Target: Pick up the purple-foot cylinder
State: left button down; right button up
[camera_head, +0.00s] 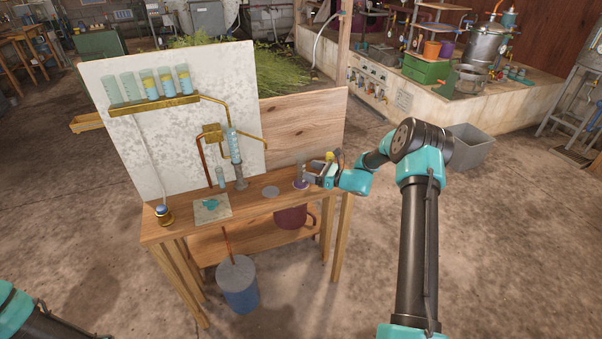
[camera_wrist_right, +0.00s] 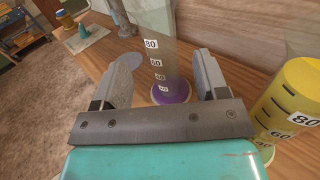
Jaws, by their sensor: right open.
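The purple-foot cylinder (camera_wrist_right: 158,58) is a clear graduated cylinder with black-on-white number labels and a purple foot. In the right wrist view it stands upright between the two fingers of my right gripper (camera_wrist_right: 160,75). The fingers are apart, with one on each side of it, and I cannot tell whether either touches it. In the head view my right gripper (camera_head: 309,176) is over the right end of the wooden bench, and the purple foot (camera_head: 299,185) shows just left of it. Only part of my left arm shows at the bottom left; its gripper is out of view.
A cylinder of yellow liquid (camera_wrist_right: 290,100) stands close to the right finger. A grey disc (camera_head: 270,192) lies on the bench (camera_head: 178,220) left of the purple foot. A blue drum (camera_head: 238,290) stands on the floor. A tall white panel (camera_head: 150,70) backs the bench's left side.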

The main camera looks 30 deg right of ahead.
aim_at(301, 160)
jog(key=x, duration=0.5)
jog(key=shift+f, duration=0.1)
dwell(0.3)
jog(key=c, duration=1.1)
jog(key=shift+o, duration=0.2)
jog(key=shift+d+r, duration=0.1)
jog(key=shift+r, duration=0.4)
notch_tip(301, 160, up, 3)
jog(key=shift+s+f, duration=0.15)
jog(key=s+a+r, duration=0.1)
jog(key=s+a, duration=0.7)
jog(key=s, duration=0.5)
jog(key=shift+s+a, duration=0.15)
jog(key=shift+a, duration=0.1)
